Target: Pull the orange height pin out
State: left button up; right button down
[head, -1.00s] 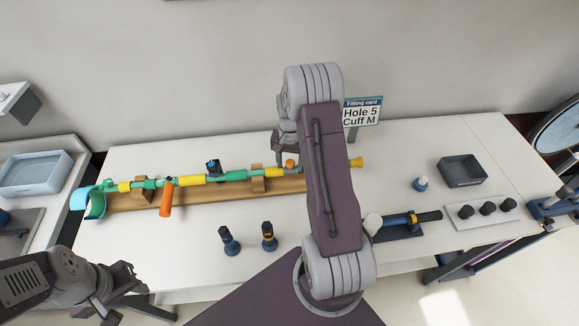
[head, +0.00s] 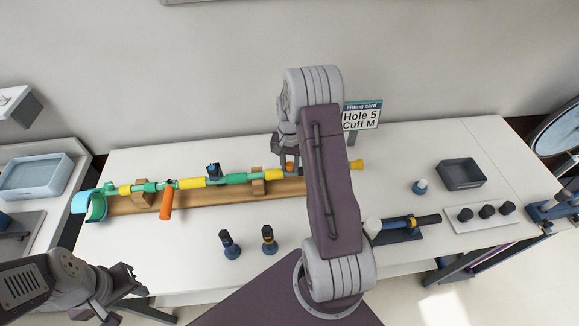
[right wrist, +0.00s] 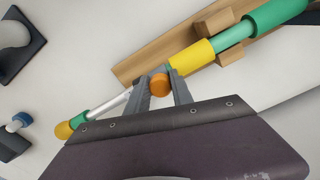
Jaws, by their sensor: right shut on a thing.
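The orange height pin (head: 289,168) sits on the forearm crutch (head: 198,181), near the right end of its coloured shaft. The crutch lies in a wooden cradle (head: 220,193) and has a teal cuff and an orange handle. My right gripper (head: 288,161) is over the pin from above, partly hidden behind my arm in the head view. In the right wrist view, its two fingers (right wrist: 160,90) are shut on the sides of the orange pin head (right wrist: 159,84). The shaft beneath the pin is partly hidden. My left gripper (head: 127,286) is open and empty at the table's front left.
A fitting card (head: 361,115) reading "Hole 5, Cuff M" stands behind. Two dark upright pieces (head: 249,243) stand in front of the cradle. A dark tray (head: 461,173) and a plate of black knobs (head: 483,214) lie at right. The table's front left is clear.

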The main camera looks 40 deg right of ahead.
jog(key=shift+w+d+r+p, duration=0.1)
jog(key=shift+w+r+p, duration=0.1)
jog(key=shift+r+p, duration=0.5)
jog(key=shift+r, duration=0.15)
jog(key=shift+s, duration=0.1)
jog(key=shift+r, duration=0.2)
jog(key=shift+w+r+p, duration=0.2)
jog(key=shift+r+p, duration=0.3)
jog(key=shift+r, duration=0.3)
jog(key=shift+s+r+p, duration=0.45)
jog(key=shift+r+p, duration=0.1)
jog(key=shift+f, duration=0.1)
jog(key=shift+w+f, duration=0.1)
jog(key=shift+w, duration=0.05)
